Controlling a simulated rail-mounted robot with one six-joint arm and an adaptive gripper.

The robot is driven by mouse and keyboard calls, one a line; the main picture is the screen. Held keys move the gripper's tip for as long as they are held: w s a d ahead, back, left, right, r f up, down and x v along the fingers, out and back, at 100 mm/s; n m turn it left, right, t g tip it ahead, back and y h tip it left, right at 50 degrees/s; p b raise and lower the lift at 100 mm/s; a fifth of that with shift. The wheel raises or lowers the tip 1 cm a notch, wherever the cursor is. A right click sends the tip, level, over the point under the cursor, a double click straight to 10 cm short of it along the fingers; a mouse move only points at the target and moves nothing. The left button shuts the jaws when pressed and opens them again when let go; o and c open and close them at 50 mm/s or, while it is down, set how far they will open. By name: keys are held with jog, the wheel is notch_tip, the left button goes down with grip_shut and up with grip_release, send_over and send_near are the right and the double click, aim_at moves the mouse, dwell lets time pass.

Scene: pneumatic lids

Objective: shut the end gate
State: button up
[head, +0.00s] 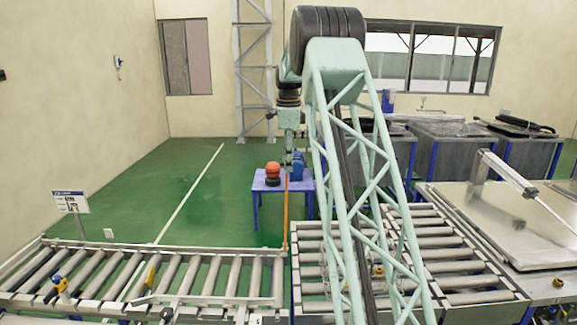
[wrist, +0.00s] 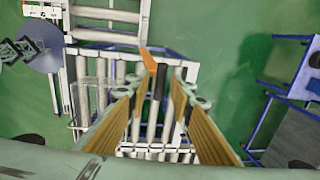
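A slim orange bar (head: 286,212), which I take for the end gate, stands upright at the inner end of the left roller conveyor (head: 120,275), beside the right rollers. In the wrist view an orange piece (wrist: 148,60) shows between and just beyond the fingertips. My gripper (wrist: 159,80) is open, its two tan-padded fingers spread over the rollers. I cannot tell whether either finger touches the orange piece. In the head view my wrist hangs above the bar, and the fingers are too small to make out.
A blue table (head: 262,184) with an orange-and-black object (head: 272,174) stands behind the bar. Roller lanes (head: 445,252) and a metal-topped station (head: 510,225) with a pneumatic cylinder (head: 508,172) lie right. Green floor (head: 110,205) is open behind the left conveyor.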

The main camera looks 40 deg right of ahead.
jog(key=shift+f, duration=0.35)
jog(key=shift+c, duration=0.4)
grip_shut()
jog(key=shift+s+a+b, duration=0.1)
jog(key=shift+s+b, duration=0.15)
jog(key=shift+b, duration=0.3)
